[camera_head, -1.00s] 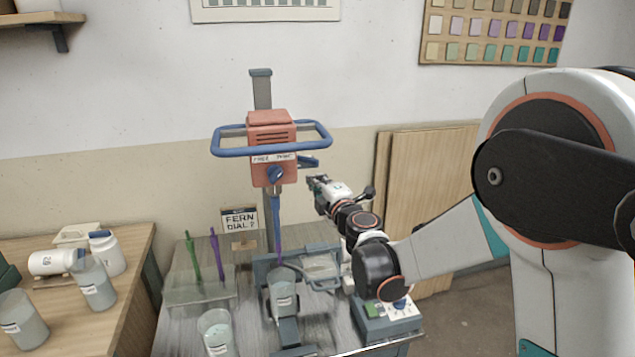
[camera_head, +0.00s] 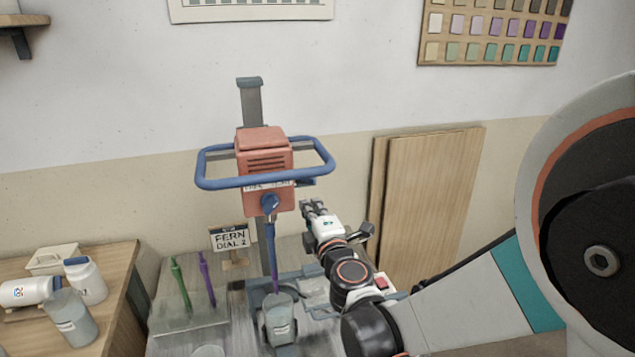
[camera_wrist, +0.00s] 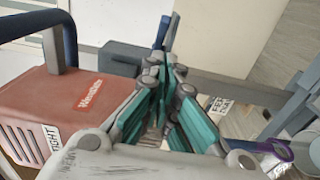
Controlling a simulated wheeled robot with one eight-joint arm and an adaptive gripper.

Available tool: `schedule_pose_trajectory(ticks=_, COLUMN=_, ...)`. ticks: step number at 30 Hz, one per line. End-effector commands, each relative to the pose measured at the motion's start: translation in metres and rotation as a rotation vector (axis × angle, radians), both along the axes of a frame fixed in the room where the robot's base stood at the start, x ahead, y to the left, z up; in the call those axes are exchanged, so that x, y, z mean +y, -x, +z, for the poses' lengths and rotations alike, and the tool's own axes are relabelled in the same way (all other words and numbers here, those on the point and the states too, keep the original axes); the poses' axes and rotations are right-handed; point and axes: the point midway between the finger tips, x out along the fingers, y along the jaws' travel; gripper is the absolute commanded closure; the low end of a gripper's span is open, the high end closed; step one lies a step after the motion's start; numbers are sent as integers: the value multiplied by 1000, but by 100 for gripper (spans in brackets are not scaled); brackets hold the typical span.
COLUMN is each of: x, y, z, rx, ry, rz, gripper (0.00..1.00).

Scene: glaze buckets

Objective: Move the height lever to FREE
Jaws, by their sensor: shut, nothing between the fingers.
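The red mixer head (camera_head: 265,160) with a blue loop handle (camera_head: 215,184) is mounted on a grey column. A white label strip (camera_head: 265,187), too small to read fully here, runs along its lower front. A short blue lever (camera_head: 305,182) sticks out at the head's right side, partly hidden by the handle. My gripper (camera_head: 312,207) is shut and empty, just below and right of the lever, apparently apart from it. In the wrist view the teal-padded fingers (camera_wrist: 165,95) are together beside the red head (camera_wrist: 70,105); a label there reads TIGHT (camera_wrist: 52,137). I cannot tell the lever's setting.
A sign reading FERN DIAL 2 (camera_head: 230,240) and a rack of green and purple stirrers (camera_head: 190,285) are left. Wooden boards (camera_head: 430,205) lean on the wall at right.

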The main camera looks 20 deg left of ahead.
Motion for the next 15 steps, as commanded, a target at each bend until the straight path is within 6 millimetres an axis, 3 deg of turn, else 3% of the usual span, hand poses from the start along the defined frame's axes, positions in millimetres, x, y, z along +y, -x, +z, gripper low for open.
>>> schedule_pose_trajectory(ticks=9, x=1, y=-3, z=-1, rx=0, ry=0, rz=0, gripper=100)
schedule_pose_trajectory(ticks=15, x=14, y=-23, z=-1, rx=0, ry=0, rz=0, gripper=100)
